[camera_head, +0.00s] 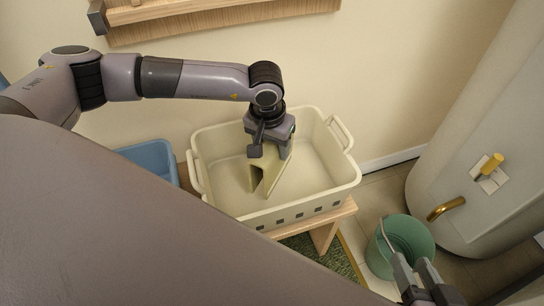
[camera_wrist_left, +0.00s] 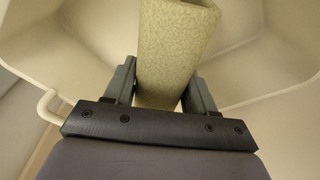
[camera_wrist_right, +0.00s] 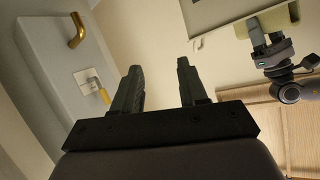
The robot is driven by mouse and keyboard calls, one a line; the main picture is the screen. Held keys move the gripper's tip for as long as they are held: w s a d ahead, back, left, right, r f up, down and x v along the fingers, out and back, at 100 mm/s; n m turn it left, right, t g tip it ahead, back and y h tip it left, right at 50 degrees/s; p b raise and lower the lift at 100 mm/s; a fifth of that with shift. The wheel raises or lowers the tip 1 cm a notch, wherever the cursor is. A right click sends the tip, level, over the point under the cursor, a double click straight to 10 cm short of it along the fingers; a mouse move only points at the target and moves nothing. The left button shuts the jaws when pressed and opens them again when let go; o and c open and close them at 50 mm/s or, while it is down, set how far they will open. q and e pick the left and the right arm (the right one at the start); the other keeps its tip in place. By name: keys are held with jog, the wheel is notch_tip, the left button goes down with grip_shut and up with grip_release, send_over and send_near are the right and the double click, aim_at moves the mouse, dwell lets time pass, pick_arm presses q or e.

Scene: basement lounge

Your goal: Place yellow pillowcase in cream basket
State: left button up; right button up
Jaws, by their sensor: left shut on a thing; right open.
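The cream basket (camera_head: 318,190) stands on a wooden bench; its inner wall also shows in the left wrist view (camera_wrist_left: 255,60). My left gripper (camera_head: 268,153) points down inside the basket's outline. It is shut on the yellow pillowcase (camera_head: 272,174), a folded, pale yellow-green cloth that hangs below the fingers. In the left wrist view the pillowcase (camera_wrist_left: 172,50) sits between both fingers. Whether its lower edge touches the basket floor I cannot tell. My right gripper (camera_head: 410,270) is open and empty at the lower right, and in its wrist view (camera_wrist_right: 160,85) nothing is between the fingers.
A blue bin (camera_head: 152,158) is left of the basket. A green bucket (camera_head: 405,240) stands on the floor near my right gripper. A large pale tank with a brass spout (camera_head: 445,208) is at the right. A wooden shelf (camera_head: 220,18) is on the wall above.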

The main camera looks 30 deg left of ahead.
pick_arm(q)
notch_tip(320, 180, down, 4)
jog(key=shift+f+b, duration=0.1)
jog(key=shift+b, duration=0.45)
jog(key=o, duration=1.2)
pick_arm(e)
jog(key=shift+w+a+r+y, duration=0.1)
jog(key=shift+w+a+y, duration=0.15)
jog(key=shift+a+y, duration=0.25)
pick_arm(q)
jog(key=shift+r, duration=0.25)
